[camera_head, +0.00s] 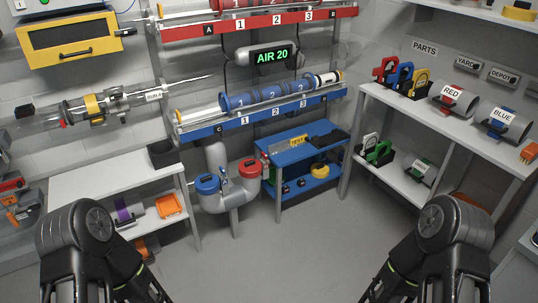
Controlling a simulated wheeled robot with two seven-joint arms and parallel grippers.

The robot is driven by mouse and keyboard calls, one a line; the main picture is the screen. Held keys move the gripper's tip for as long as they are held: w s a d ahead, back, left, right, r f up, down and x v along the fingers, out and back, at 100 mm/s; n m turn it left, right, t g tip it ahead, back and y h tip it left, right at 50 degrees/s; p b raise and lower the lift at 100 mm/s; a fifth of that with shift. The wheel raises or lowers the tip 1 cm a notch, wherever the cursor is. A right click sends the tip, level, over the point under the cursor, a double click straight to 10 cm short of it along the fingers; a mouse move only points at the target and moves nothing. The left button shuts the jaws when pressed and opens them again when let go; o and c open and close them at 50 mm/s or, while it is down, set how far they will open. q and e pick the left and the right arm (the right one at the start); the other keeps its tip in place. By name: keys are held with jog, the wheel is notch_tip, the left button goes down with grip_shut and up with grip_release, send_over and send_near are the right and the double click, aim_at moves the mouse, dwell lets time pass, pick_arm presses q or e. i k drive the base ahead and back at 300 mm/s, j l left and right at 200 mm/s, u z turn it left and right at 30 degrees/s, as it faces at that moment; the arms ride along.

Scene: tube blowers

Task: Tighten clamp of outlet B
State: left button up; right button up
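The letter B (332,15) marks the right end of the red rail (259,24) at the top of the back wall, with A at its left end. A red tube section (258,4) lies above this rail, cut off by the top edge. I cannot make out a clamp at the B end. Below hangs a blue rail (262,114) marked C at its left, carrying a blue tube (268,95) with a white and black right end. Both my arms show at the bottom corners, but neither gripper is in view.
A lit AIR 20 display (272,57) hangs between the rails. A white bench (118,176) stands left, PARTS shelves (448,115) right. The middle floor is clear.

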aim_at(265, 157)
jog(key=z, duration=0.5)
jog(key=i+j+z, duration=0.9)
jog(key=i+j, duration=0.5)
jog(key=j, duration=0.3)
jog(key=i+j, duration=0.35)
jog(key=j, duration=0.3)
